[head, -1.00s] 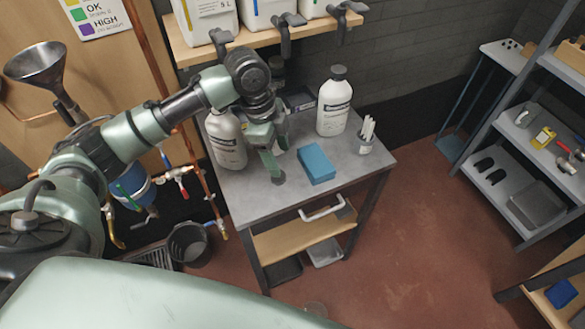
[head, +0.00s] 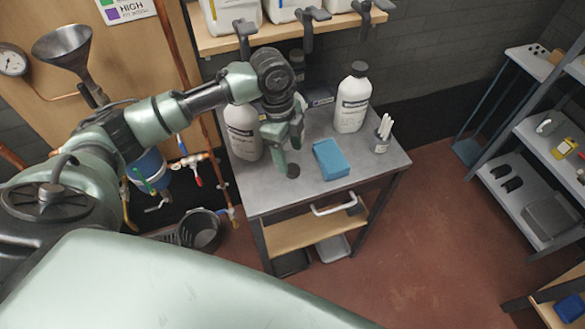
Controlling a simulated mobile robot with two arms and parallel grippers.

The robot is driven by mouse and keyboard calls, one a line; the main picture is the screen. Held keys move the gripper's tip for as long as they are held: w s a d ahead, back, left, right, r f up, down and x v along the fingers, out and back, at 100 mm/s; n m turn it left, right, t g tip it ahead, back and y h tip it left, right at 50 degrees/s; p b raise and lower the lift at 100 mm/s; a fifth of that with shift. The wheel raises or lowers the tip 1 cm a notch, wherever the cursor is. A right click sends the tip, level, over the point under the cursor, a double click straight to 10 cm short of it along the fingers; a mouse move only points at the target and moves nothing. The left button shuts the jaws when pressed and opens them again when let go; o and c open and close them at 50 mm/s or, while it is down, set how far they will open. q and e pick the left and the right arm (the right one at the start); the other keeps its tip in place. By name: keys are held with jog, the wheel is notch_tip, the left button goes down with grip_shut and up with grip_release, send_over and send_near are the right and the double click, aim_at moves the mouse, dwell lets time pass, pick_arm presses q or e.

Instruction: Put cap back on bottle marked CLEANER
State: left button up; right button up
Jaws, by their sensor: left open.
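A white bottle (head: 243,133) stands at the left of the grey worktable (head: 262,194); my left arm hides its top. A second white bottle (head: 352,100) stands at the back right with a dark cap (head: 359,69) on it. Label text is too small to read. A small dark round disc, which looks like a loose cap (head: 293,170), lies on the table. My left gripper (head: 288,154) is open, pointing down, with its fingertips close to this disc; contact cannot be told. My right gripper is out of view.
A blue block (head: 331,160) lies right of the gripper. A wooden shelf (head: 290,33) with containers and dark taps hangs above the back. The table's front right is clear.

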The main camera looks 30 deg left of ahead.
aim_at(292, 169)
pick_arm(q)
jog(key=shift+f, duration=0.1)
jog(key=f, duration=0.1)
jog(key=f+p, duration=0.1)
jog(key=f, duration=0.2)
jog(key=shift+d+f+p, duration=0.15)
jog(key=shift+d+p, duration=0.1)
jog(key=shift+p, duration=0.05)
jog(key=shift+f, duration=0.35)
grip_shut()
